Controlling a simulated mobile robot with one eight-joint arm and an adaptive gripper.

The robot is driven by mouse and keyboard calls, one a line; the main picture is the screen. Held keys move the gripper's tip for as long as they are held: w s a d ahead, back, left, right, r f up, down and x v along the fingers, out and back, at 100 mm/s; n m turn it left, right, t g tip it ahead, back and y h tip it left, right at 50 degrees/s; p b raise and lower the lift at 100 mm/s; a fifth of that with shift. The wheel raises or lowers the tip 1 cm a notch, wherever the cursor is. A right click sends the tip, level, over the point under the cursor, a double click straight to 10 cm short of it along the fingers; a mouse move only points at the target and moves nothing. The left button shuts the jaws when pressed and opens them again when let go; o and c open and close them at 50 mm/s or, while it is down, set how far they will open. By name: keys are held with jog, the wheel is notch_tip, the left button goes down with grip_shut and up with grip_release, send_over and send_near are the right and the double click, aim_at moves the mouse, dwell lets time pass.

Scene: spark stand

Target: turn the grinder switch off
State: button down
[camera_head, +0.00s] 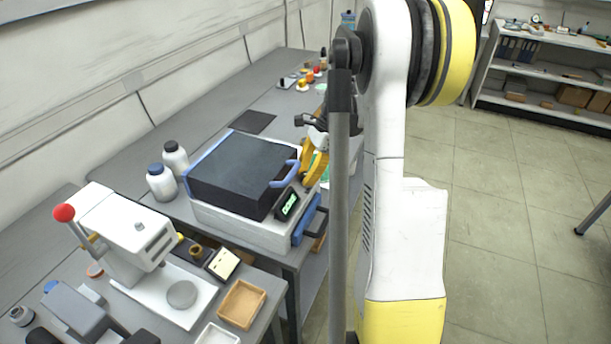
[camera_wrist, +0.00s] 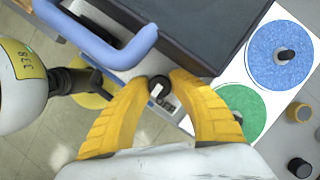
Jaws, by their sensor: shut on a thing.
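The switch (camera_wrist: 159,87) is a round black knob with a white mark, on a light panel in the wrist view. My gripper (camera_wrist: 160,82) has its yellow fingers on either side of the knob, shut on it near the fingertips. The grinder shows a blue disc (camera_wrist: 279,55) and a green disc (camera_wrist: 240,112) on white, right of my gripper. In the head view my gripper (camera_head: 312,168) is beside the black-lidded machine (camera_head: 244,170); there the knob is hidden.
The machine's blue handle (camera_wrist: 105,42) is close above my left finger in the wrist view. A white rounded body with a yellow label (camera_wrist: 22,58) is at left. Open floor lies right.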

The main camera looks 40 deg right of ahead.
jog(key=c, duration=1.2)
grip_release()
jog(key=shift+o, duration=0.2)
jog(key=shift+v, duration=4)
jog(key=shift+s, duration=0.1)
